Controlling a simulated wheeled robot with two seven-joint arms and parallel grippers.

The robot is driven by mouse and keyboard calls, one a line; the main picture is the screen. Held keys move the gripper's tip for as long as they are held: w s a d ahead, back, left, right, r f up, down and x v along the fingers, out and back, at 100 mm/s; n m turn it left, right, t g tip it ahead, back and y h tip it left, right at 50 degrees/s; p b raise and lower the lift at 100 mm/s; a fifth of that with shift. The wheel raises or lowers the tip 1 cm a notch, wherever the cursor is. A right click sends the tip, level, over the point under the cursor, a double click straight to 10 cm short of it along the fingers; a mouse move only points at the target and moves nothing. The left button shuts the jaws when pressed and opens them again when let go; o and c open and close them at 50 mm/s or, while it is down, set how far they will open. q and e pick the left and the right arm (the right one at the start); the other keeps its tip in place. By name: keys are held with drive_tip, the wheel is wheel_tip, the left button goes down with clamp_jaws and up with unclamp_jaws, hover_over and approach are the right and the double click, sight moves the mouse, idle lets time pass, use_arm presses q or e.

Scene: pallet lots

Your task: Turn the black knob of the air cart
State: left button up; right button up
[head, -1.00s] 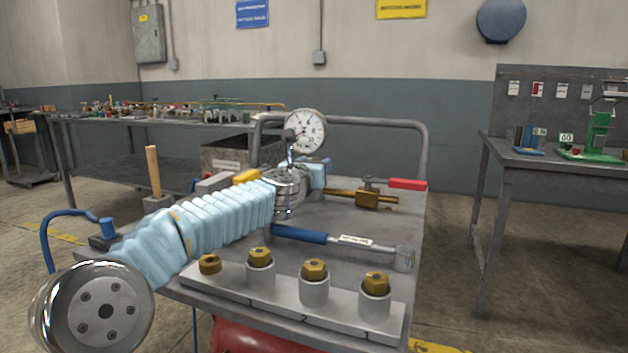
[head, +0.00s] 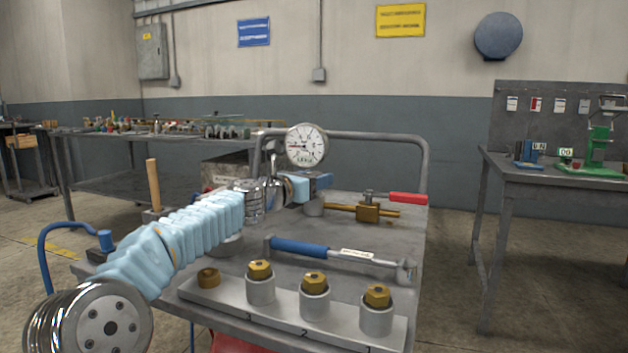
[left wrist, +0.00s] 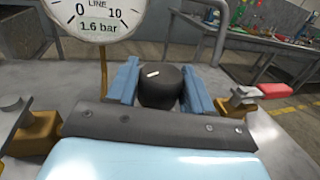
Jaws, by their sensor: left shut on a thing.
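The black knob (left wrist: 160,88), with a white mark on top, sits between the two blue fingers of my left gripper (left wrist: 163,90) in the left wrist view. The gripper is shut on it. The gauge also shows in the left wrist view (left wrist: 97,14), reading 1.6 bar. The air cart (head: 345,235) has a grey top and a rear tube handle. My right gripper does not show.
A brass valve with a red handle (head: 408,198) lies right of the gripper. A blue-handled torque wrench (head: 300,247) lies in front. A block of sockets with brass nuts (head: 300,320) lines the front edge. A bench (head: 560,170) stands to the right.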

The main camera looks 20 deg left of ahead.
use_arm(q)
drive_tip(key=o, duration=0.9)
drive_tip(key=b+v, duration=0.3)
drive_tip(key=v, duration=1)
drive_tip(key=shift+s, duration=0.4)
